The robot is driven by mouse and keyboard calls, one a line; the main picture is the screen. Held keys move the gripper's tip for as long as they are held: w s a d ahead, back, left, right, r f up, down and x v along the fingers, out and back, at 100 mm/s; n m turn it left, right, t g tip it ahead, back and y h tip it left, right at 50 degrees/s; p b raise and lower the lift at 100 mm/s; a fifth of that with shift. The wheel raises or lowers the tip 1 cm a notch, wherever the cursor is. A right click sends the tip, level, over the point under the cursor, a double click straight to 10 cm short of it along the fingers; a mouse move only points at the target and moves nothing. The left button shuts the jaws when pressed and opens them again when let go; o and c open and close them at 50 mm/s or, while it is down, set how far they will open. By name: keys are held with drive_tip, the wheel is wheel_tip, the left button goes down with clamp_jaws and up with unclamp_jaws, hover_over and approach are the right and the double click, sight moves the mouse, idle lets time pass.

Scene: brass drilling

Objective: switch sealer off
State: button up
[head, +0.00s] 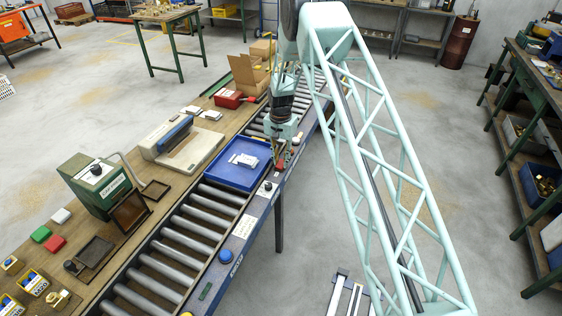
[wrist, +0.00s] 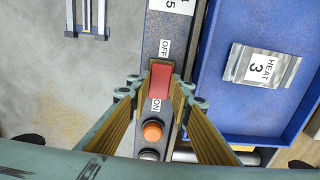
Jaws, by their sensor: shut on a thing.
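A red switch handle (wrist: 160,82) stands on the conveyor's side rail between an OFF label (wrist: 165,47) and an ON label (wrist: 155,105). In the head view the red part (head: 280,163) shows just below my gripper (head: 277,154). In the wrist view my gripper (wrist: 160,90) has its fingers on both sides of the red handle, shut on it. A beige and blue machine (head: 182,142), which looks like the sealer, stands on the bench left of the conveyor. The handle's lower part is hard to make out.
A blue tray (head: 222,175) with a white packet (head: 243,160) sits on the rollers close beside my gripper. The packet, marked HEAT 3 (wrist: 258,66), shows in the wrist view. An orange button (wrist: 153,131) is on the rail near the handle.

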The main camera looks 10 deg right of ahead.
drive_tip(key=shift+s+a+t+h+b, duration=0.2)
drive_tip(key=shift+t+h+b, duration=0.45)
drive_tip(key=shift+b, duration=1.8)
drive_tip(key=shift+d, duration=0.1)
drive_tip(key=o, duration=0.8)
drive_tip(key=shift+o, duration=0.2)
drive_tip(key=shift+d+r+y+p, duration=0.1)
drive_tip(key=shift+y+p, duration=0.15)
drive_tip(key=shift+p, duration=0.8)
drive_tip(key=shift+w+g+y+p, duration=0.2)
drive_tip(key=shift+g+y+p, duration=0.45)
drive_tip(key=shift+p, duration=1.05)
wheel_tip(320, 180, up, 14)
wheel_tip(320, 180, up, 12)
drive_tip(key=n+b, duration=0.1)
drive_tip(key=b, duration=0.2)
hover_over(281, 164)
drive_tip(key=s+d, duration=0.2)
drive_tip(key=s, duration=0.3)
drive_tip(key=shift+t, duration=0.3)
drive_tip(key=shift+s+d+r, duration=0.15)
drive_tip(key=shift+s+r, duration=0.2)
drive_tip(key=shift+r, duration=0.25)
drive_tip(key=shift+s+d+r, duration=0.15)
drive_tip(key=shift+s+r, duration=0.25)
drive_tip(key=shift+r, duration=0.25)
drive_tip(key=shift+s+d+r, duration=0.15)
drive_tip(key=shift+s+r, duration=0.2)
drive_tip(key=shift+r, duration=0.25)
